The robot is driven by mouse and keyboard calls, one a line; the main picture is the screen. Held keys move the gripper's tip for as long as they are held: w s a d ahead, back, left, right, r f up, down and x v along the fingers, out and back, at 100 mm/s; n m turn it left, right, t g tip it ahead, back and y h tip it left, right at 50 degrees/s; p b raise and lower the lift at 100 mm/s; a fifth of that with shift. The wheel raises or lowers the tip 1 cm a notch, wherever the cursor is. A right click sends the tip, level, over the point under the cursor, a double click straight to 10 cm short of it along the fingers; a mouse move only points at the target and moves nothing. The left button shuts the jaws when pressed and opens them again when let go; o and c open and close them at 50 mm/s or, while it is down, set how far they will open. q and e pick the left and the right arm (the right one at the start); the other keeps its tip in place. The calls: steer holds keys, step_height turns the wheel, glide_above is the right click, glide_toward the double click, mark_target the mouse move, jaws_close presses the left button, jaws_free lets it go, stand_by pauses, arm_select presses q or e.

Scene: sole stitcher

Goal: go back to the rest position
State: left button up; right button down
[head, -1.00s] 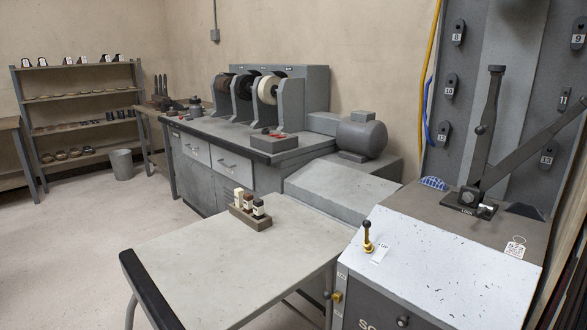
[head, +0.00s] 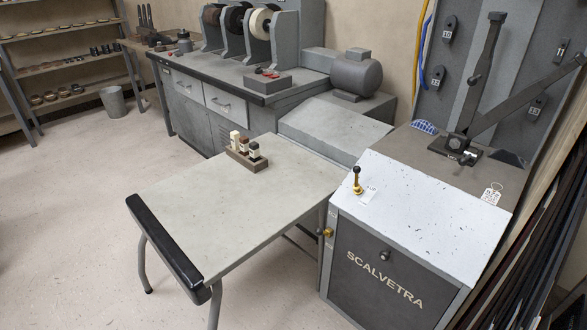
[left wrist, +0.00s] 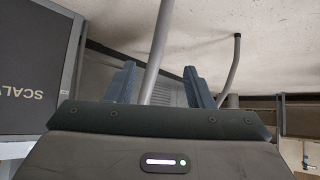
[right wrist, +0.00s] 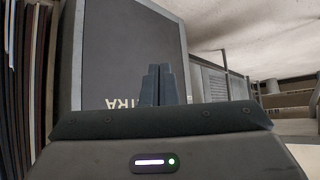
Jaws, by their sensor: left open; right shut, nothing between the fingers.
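My left gripper (left wrist: 160,88) shows in the left wrist view with its two fingers spread apart and nothing between them. Behind it are thin grey table legs and the pale floor. My right gripper (right wrist: 160,86) shows in the right wrist view with its fingers together and nothing held. The dark front of the machine lettered SCALVETRA (head: 385,280) lies beyond it; part of that lettering shows in both wrist views. Neither gripper shows in the head view.
A grey side table (head: 220,200) with a black padded edge (head: 170,250) stands left of the machine. A small block with several bottles (head: 245,155) sits on it. A brass-stemmed lever (head: 357,182) rises from the machine top. Dark strips (head: 535,265) lean at the right. Floor at the left is clear.

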arm_select(q)
steer(key=s+a+f+g+p, duration=0.2)
steer(key=s+f, duration=0.4)
steer(key=s, duration=0.3)
steer(key=s+a+f+g+y+p, duration=0.1)
steer(key=s+f+g+p, duration=0.4)
steer(key=s, duration=0.5)
step_height(320, 180, down, 2)
steer(key=shift+s+a+f+g+p, duration=0.25)
steer(key=shift+a+p, duration=0.35)
steer(key=shift+p, duration=0.6)
arm_select(e)
steer(key=s+d+f+g, duration=0.2)
steer(key=s+f, duration=0.4)
steer(key=s, duration=0.3)
steer(key=s+d+f+g+h, duration=0.1)
steer(key=s+f+g, duration=0.4)
steer(key=s, duration=0.5)
step_height(320, 180, down, 2)
steer(key=shift+s+d+f+g, duration=0.2)
steer(key=shift+s+d+g, duration=0.1)
steer(key=shift+d, duration=0.3)
